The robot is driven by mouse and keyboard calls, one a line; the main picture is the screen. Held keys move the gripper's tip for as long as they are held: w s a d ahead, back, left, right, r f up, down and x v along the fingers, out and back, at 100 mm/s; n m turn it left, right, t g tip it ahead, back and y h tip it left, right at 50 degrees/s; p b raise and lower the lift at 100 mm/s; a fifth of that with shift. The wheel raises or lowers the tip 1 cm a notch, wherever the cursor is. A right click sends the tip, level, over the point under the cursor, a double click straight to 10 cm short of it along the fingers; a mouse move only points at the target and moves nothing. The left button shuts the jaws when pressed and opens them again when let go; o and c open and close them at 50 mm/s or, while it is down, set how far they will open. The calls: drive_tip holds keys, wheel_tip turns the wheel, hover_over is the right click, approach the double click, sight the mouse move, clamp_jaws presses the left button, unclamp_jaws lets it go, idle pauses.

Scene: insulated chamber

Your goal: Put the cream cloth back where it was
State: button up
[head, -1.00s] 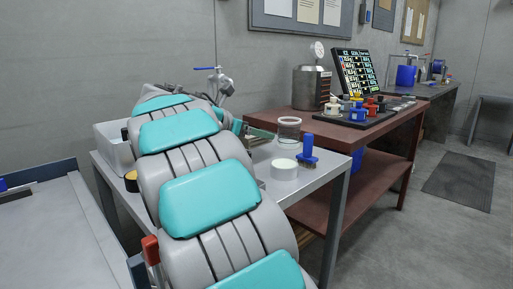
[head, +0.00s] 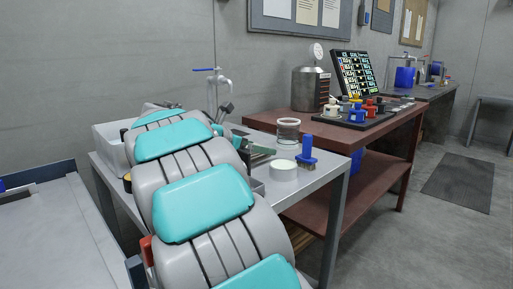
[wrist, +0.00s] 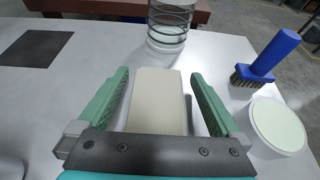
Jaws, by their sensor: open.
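The cream cloth (wrist: 159,104) shows in the wrist view as a pale, folded, block-like rectangle on the light grey table. My gripper (wrist: 158,73) is open, with one green finger on each side of the cloth and a visible gap at both sides. The near end of the cloth is hidden behind the gripper's dark crossbar. In the head view my gripper (head: 262,154) is partly hidden by my arm, and I cannot make out the cloth there.
A clear ringed jar (wrist: 170,24) stands just beyond the cloth. A round white dish (wrist: 277,126) and a blue-handled brush (wrist: 267,58) are to the right. A dark square (wrist: 35,48) lies at the left. A tap (head: 214,88) rises behind the table.

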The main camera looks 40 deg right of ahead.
drive_tip(key=v, duration=1.1)
drive_tip(key=shift+d+r, duration=0.1)
drive_tip(key=shift+r, duration=0.05)
drive_tip(key=shift+s+a+r, duration=0.1)
drive_tip(key=shift+a+r, duration=0.1)
drive_tip(key=shift+a, duration=0.35)
